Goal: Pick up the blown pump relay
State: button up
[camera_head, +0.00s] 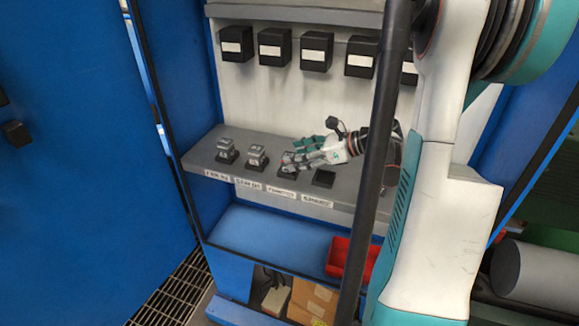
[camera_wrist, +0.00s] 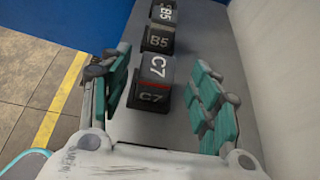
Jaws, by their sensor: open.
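In the wrist view, a dark grey relay marked C7 (camera_wrist: 150,97) with a red mark on its front stands upright on the grey shelf. Which relay is the pump's cannot be read from the small shelf labels. My gripper (camera_wrist: 162,82) is open, with teal-padded fingers on either side of the C7 relay and gaps showing between them. A second relay, marked B5 (camera_wrist: 157,38), stands just beyond C7.
In the head view, two relays (camera_head: 227,150) (camera_head: 256,157) stand at the shelf's left, and an empty-looking socket (camera_head: 323,178) lies right of my gripper. Black boxes (camera_head: 316,52) hang on the back wall above. A red bin (camera_head: 350,258) sits on the blue ledge below.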

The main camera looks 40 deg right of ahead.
aim_at(284, 168)
jog(key=b+x, duration=0.1)
jog(key=x, duration=0.2)
jog(key=shift+a+f, duration=0.2)
jog(key=c, duration=1.2)
jog(key=shift+o, duration=0.2)
jog(key=shift+r, duration=0.1)
